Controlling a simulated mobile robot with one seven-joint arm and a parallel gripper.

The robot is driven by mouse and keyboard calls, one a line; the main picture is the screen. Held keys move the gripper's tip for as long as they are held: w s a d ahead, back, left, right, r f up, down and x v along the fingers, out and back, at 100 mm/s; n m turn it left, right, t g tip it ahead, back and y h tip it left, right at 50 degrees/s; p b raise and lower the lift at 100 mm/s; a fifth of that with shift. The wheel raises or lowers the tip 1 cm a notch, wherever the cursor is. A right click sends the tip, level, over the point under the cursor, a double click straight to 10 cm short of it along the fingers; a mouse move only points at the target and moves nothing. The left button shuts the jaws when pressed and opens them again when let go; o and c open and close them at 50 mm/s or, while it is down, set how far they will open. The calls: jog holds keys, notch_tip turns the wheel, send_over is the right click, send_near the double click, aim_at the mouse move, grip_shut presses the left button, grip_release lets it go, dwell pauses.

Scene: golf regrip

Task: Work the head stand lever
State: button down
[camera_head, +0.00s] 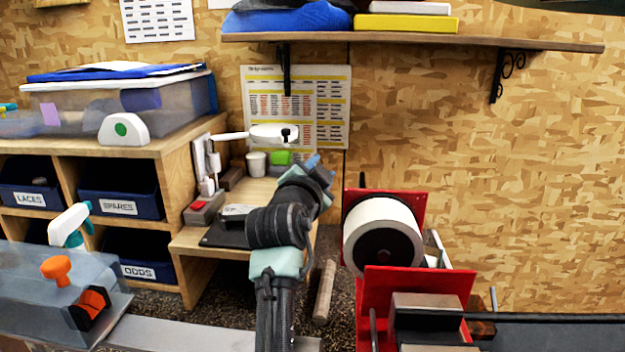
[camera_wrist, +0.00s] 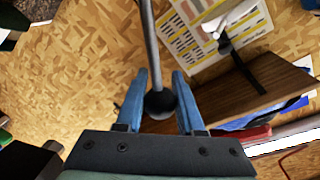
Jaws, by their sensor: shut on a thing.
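The lever (camera_wrist: 150,45) is a grey metal rod with a round black knob (camera_wrist: 160,104) in the wrist view. The knob sits between the blue fingers of my gripper (camera_wrist: 160,95), which is shut on it. The rod runs up and out of the picture. In the head view my gripper (camera_head: 320,170) is in front of the small wooden desk, with its blue fingertips pointing up and away. I cannot pick out the lever there, and which stand it joins does not show.
A red machine with a white roll (camera_head: 375,225) stands close to the right. A white lamp (camera_head: 265,133) reaches over the desk (camera_head: 262,188). A shelf (camera_head: 440,41) hangs above.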

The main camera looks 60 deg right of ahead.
jog(key=shift+s+d+f+m, duration=0.1)
jog(key=shift+s+f+m, duration=0.1)
jog(key=shift+f+m, duration=0.1)
jog(key=c, duration=0.5)
grip_release()
jog(key=shift+r, duration=0.1)
jog(key=b+v, duration=0.3)
jog(key=v, duration=1)
